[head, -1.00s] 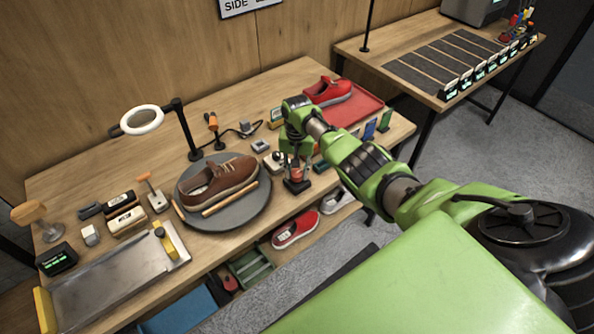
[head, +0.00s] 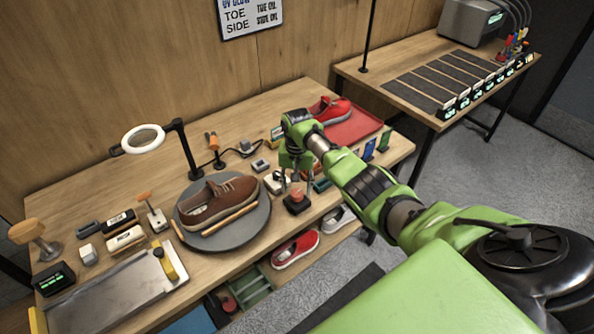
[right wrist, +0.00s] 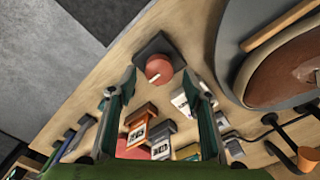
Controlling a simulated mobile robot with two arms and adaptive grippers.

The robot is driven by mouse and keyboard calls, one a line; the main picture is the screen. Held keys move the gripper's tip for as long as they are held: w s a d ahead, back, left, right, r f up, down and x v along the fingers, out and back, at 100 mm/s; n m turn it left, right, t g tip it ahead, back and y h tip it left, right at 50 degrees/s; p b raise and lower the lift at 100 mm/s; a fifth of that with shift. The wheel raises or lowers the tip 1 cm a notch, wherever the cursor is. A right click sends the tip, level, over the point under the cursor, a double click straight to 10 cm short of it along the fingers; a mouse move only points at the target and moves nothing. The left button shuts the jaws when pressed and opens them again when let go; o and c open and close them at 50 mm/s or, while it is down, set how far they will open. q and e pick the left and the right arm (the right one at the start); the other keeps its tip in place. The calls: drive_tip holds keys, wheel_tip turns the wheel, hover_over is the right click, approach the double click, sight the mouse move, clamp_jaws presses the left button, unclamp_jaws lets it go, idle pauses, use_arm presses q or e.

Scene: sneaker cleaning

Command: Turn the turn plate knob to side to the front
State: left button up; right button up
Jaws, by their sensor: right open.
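The turn plate knob is a red round knob (head: 296,196) on a square black base, at the right of the turn plate. It also shows in the right wrist view (right wrist: 160,67), with a small pale mark on the side nearer my gripper. The turn plate (head: 245,238) is a dark grey disc bearing a brown shoe (head: 218,200) and two wooden strips. My right gripper (head: 297,180) is open and empty, just above and behind the knob. In the right wrist view its fingertips lie either side of the knob, apparently apart from it. My left gripper is out of view.
Small boxes and bottles stand close around the right gripper. A ring lamp (head: 143,139) rises behind the plate. A red tray (head: 358,128) with a red shoe is at the back right. Brushes and a metal tray (head: 105,295) are at the left.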

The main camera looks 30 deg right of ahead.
sight(297, 192)
wheel_tip(297, 192, up, 10)
idle(0.3)
drive_tip(key=shift+f, duration=0.1)
idle(0.3)
